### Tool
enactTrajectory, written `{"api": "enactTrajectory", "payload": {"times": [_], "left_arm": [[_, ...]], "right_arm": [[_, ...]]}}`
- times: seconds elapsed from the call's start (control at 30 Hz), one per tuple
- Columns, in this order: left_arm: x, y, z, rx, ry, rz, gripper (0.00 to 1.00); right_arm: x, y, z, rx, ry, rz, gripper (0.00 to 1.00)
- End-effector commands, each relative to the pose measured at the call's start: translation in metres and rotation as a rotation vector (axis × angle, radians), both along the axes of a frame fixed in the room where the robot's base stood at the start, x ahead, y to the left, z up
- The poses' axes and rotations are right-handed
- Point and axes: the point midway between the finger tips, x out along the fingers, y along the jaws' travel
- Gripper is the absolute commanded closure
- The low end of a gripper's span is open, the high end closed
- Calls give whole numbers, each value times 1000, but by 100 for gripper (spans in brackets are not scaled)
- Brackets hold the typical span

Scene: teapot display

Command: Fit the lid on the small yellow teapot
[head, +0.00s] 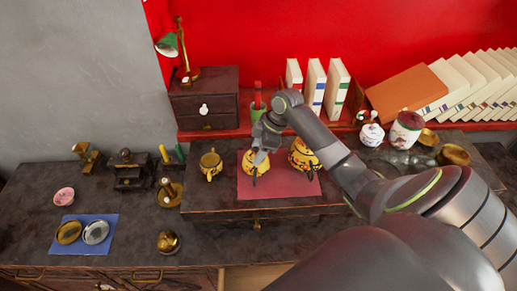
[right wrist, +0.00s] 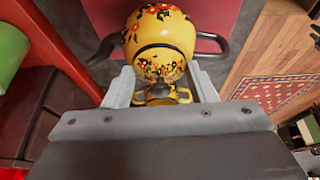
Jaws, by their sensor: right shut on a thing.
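The small yellow teapot (head: 253,168), painted with flowers, stands on a red mat under my right gripper (head: 262,150). In the right wrist view the floral yellow teapot (right wrist: 163,35) shows its dark spout and handle at either side. My right gripper (right wrist: 162,88) is shut on a yellow lid (right wrist: 182,96) with a dark knob, between its two grey fingers. The lid overlaps the near side of the pot in that view; I cannot tell whether they touch. My left gripper is out of view.
A larger floral yellow teapot (head: 304,155) stands right of it on the red mat (head: 262,190). A golden pot (head: 210,163) stands to the left. A green cup (head: 257,110), a drawer box (head: 205,100) and books (head: 316,85) stand behind.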

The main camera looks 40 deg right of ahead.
Motion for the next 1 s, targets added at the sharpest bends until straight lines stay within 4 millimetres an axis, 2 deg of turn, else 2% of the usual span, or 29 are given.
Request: {"api": "enactTrajectory", "payload": {"times": [0.03, 0.2, 0.23, 0.4, 0.43, 0.77, 0.87, 1.0], "left_arm": [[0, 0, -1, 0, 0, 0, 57], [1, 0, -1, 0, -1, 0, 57], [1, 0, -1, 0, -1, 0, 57], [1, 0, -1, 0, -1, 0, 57], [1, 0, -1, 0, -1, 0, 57], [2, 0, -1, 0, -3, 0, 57], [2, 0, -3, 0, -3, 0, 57], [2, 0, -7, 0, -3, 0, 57]], "right_arm": [[-3, 0, -6, 3, 12, -3, 70], [-4, 0, -7, 4, 16, -3, 70], [-4, 0, -7, 3, 17, -3, 47], [-4, 0, -7, 4, 17, -3, 25], [-4, 0, -7, 4, 15, -2, 23], [-3, -1, -2, 1, 9, -2, 23], [-4, -5, 6, 0, 7, -2, 23], [-9, -13, 29, -4, 5, 0, 23]]}}
